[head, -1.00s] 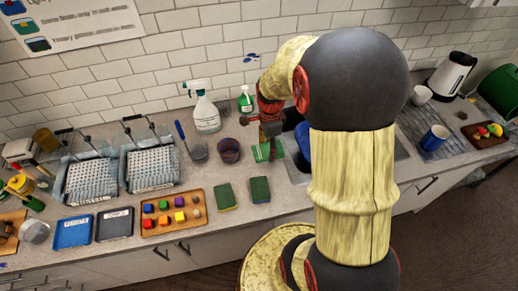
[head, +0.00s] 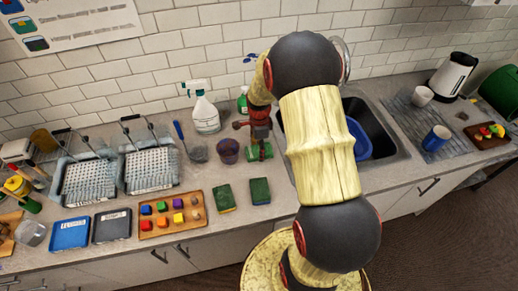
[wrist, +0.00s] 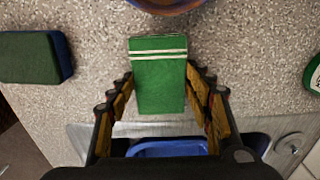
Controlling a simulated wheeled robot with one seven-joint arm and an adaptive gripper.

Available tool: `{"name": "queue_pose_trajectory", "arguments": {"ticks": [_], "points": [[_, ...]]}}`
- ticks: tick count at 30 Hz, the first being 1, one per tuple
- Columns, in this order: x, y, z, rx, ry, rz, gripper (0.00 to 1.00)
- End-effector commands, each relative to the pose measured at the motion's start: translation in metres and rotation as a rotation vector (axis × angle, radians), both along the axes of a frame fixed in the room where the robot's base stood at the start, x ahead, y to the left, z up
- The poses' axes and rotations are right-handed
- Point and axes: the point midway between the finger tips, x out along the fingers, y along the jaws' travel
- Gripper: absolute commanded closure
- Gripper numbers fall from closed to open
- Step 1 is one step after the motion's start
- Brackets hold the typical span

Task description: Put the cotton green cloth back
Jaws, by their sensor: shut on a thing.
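The green cloth (wrist: 157,80) is a folded green rectangle with two white stripes near its far end. In the wrist view it lies between the two fingers of my gripper (wrist: 157,105), which is shut on its sides. In the head view the cloth (head: 266,152) shows at the counter by the sink's left edge, under my gripper (head: 260,147), which partly hides it. I cannot tell whether the cloth still touches the counter.
The sink (head: 374,122) with a blue tub (head: 361,143) is right of my gripper. Two green sponges (head: 225,197) (head: 260,190) lie in front. A spray bottle (head: 205,115) and green bottle (head: 243,102) stand behind.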

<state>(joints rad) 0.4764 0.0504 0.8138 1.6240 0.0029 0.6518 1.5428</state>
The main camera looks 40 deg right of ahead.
Motion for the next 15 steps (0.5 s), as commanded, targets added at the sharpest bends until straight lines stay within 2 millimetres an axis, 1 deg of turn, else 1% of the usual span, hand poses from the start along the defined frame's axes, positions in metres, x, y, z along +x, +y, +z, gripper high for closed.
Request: {"name": "queue_pose_trajectory", "arguments": {"ticks": [5, 8, 9, 15], "points": [[0.0005, -0.0003, 0.0014, -0.001, -0.002, 0.000, 0.70], [0.0004, -0.0002, -0.0012, 0.000, -0.001, 0.000, 0.70], [0.0004, -0.0002, -0.0013, 0.000, -0.001, 0.000, 0.48], [0.0004, -0.0002, -0.0007, 0.000, -0.001, 0.000, 0.37]]}}
